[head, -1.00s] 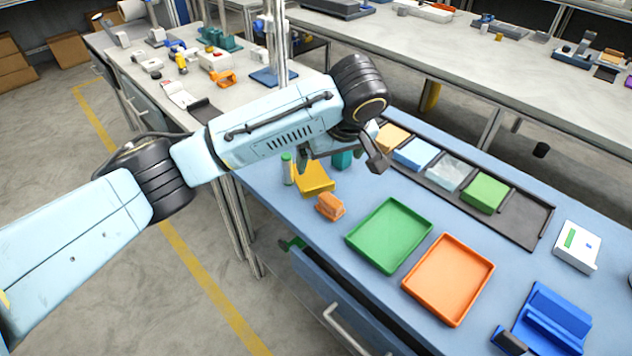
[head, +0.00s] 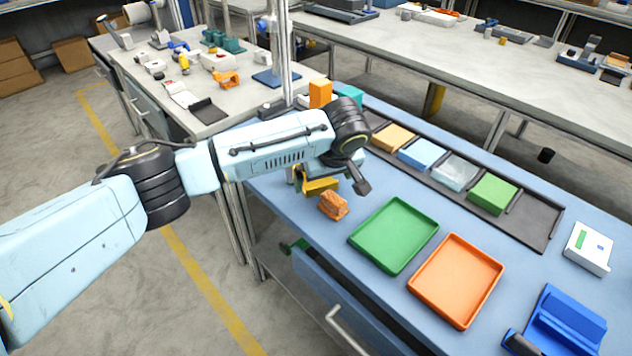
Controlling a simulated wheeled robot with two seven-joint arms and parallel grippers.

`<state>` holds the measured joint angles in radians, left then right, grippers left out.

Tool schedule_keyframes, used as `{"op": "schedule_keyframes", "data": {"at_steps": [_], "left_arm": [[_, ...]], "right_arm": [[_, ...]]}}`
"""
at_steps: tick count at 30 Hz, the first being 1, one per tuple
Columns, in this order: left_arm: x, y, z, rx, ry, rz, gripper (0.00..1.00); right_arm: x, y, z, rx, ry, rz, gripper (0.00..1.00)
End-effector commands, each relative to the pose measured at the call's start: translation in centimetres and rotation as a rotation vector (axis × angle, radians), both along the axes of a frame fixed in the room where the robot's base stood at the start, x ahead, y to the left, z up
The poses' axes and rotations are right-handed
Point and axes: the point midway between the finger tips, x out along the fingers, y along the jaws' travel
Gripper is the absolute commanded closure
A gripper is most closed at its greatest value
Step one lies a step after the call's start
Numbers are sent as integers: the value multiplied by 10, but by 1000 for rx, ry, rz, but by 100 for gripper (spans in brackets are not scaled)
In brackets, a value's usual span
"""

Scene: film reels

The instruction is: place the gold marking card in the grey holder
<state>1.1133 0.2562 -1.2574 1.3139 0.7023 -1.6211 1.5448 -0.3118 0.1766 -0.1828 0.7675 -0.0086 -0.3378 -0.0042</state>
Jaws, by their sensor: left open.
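My left gripper (head: 331,183) is open, low over the near left part of the blue table. It is around or just above a yellow-gold piece (head: 318,187), which it partly covers; I cannot tell if they touch. This piece may be the gold marking card, but its shape is not clear. A tan-gold block (head: 393,137) also lies in the far end of a dark grey slotted rack (head: 541,218). This rack is the only grey holder-like thing I make out on this table. My right gripper is not in view.
An orange ridged piece (head: 333,205) lies just in front of the gripper. A green tray (head: 394,234) and an orange tray (head: 456,280) are to its right. The rack also holds blue, clear and green blocks. A blue stand (head: 560,322) and white box (head: 588,248) are at right.

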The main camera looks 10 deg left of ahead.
Motion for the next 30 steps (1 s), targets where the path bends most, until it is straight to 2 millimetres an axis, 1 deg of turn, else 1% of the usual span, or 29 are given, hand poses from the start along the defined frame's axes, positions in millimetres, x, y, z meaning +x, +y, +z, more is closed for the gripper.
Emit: {"op": "schedule_keyframes", "data": {"at_steps": [1,3,6,15,16,27,29,30], "left_arm": [[2,2,-7,2,0,2,2],[4,4,-15,1,1,0,2],[7,5,-22,1,1,0,2],[8,6,-25,0,0,-1,2],[8,6,-25,0,0,-1,3],[8,6,-24,-1,-1,0,52],[8,5,-24,0,-1,0,58],[8,5,-24,0,-1,0,58]], "right_arm": [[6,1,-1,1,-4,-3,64],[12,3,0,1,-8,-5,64],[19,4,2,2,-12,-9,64],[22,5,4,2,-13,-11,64],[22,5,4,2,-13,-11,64],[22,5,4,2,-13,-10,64],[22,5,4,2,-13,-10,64],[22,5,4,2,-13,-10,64]]}}
